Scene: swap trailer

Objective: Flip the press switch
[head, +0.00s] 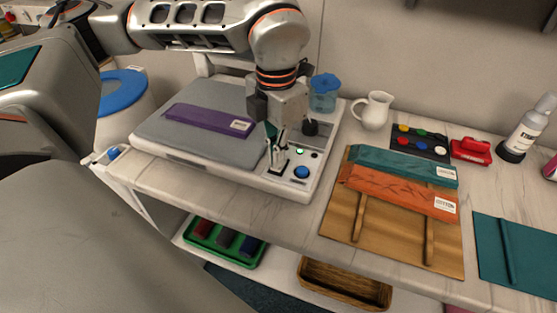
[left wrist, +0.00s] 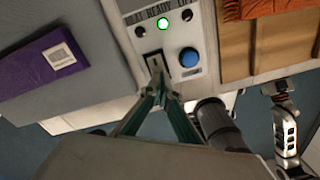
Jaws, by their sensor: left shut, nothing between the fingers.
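The press (head: 205,125) has a grey top and a white base on the counter, with a control panel at its right end. The panel carries a lit green light (head: 299,152), a blue button (head: 301,172) and a switch. In the left wrist view the switch (left wrist: 155,62) is a narrow plate left of the blue button (left wrist: 188,57), below the lit green light (left wrist: 163,27). My left gripper (head: 277,160) points down at the switch, shut and empty. Its fingertips (left wrist: 162,80) are at the switch's lower end and partly hide it; contact cannot be told.
A purple cloth (head: 203,117) lies on the press. A wooden board (head: 385,240) with teal and orange cloths lies to the right. A green tray (head: 225,243) is on the lower shelf.

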